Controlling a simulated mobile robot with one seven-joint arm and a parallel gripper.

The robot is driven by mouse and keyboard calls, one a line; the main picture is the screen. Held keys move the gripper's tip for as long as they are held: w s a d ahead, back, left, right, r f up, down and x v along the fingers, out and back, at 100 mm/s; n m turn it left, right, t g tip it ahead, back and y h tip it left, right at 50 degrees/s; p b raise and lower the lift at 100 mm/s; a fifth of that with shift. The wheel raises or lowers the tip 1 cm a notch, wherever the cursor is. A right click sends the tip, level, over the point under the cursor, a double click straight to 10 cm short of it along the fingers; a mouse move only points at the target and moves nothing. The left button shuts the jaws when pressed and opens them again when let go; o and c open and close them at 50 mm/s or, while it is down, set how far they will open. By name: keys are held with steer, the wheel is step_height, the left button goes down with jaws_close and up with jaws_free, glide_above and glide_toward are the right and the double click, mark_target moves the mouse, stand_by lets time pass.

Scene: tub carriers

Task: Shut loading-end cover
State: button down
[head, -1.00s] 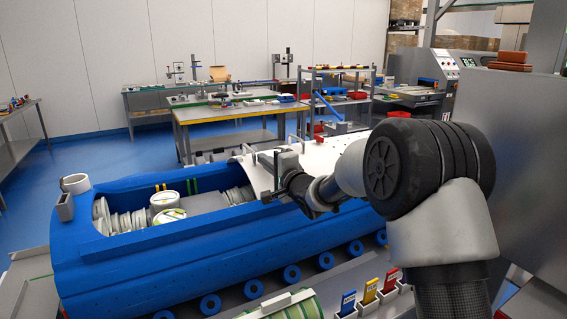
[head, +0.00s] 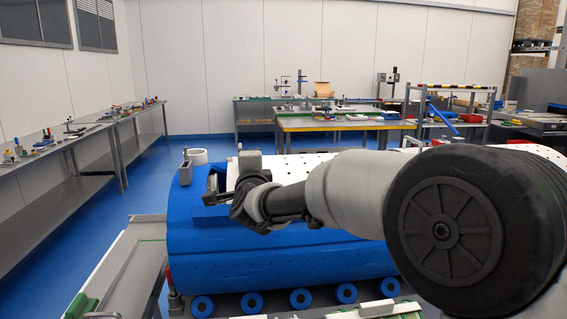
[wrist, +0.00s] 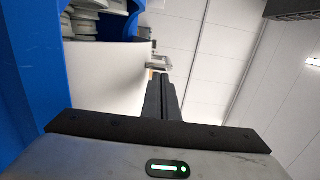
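The long blue tub (head: 290,258) fills the middle of the head view, its near end at the left. A white perforated cover (head: 290,165) lies over its top and reaches close to that end. My gripper (head: 212,188) is low at the cover's left edge. In the wrist view the dark fingers (wrist: 160,92) are together at a pale grey handle (wrist: 157,60) beside the white cover panel (wrist: 108,68). White rollers (wrist: 90,12) show past the panel, so some opening is uncovered there. My arm hides the cover's right part.
A white ring (head: 197,156) and small grey box (head: 185,173) stand on the tub's left end. A grey bench (head: 60,160) runs along the left, with blue floor between. A yellow-edged table (head: 345,124) stands behind the tub.

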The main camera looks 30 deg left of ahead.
steer(key=s+a+p, duration=0.1)
steer(key=s+a, duration=0.3)
steer(key=a, duration=0.2)
steer(key=shift+s+a, duration=0.35)
